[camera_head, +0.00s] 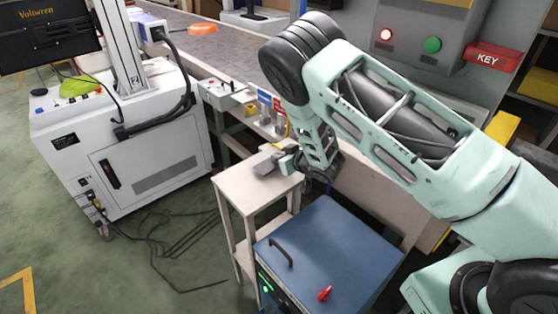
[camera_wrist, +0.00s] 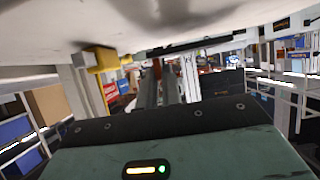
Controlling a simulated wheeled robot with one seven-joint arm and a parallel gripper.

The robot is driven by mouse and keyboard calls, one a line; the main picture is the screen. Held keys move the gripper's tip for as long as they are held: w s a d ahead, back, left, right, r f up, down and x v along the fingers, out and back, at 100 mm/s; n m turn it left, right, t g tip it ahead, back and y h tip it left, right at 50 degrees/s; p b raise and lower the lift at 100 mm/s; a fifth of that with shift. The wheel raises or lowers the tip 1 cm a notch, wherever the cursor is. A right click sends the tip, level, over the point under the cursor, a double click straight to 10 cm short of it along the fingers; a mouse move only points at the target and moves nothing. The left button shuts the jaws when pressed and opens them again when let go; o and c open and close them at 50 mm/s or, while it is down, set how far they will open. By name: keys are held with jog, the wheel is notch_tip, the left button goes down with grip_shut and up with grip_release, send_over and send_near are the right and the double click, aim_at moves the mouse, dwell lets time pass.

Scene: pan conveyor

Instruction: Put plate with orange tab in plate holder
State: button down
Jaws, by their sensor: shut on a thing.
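My gripper (camera_head: 284,161) is low over the small beige table, at the end of my arm reaching in from the right. It is shut on a flat grey piece (camera_head: 266,168), seen at its left side over the table top. The piece looks like a plate, but it is small here and no orange tab can be made out on it. In the wrist view, a large pale surface fills the top, with a yellow-orange block (camera_wrist: 100,59) below its left part. My gripper's fingers (camera_wrist: 168,85) show blurred in the middle. I cannot make out a plate holder for certain.
The beige table (camera_head: 232,184) stands between a white cabinet (camera_head: 150,150) and a blue box (camera_head: 325,250) with a handle and red knob. The conveyor (camera_head: 235,45) runs behind, with an orange item (camera_head: 202,29) on it. Cables (camera_head: 180,235) lie on the floor.

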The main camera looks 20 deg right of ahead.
jog(key=shift+f, duration=0.9)
jog(key=shift+f, duration=0.1)
jog(key=c, duration=1.6)
grip_release()
jog(key=shift+o, duration=0.2)
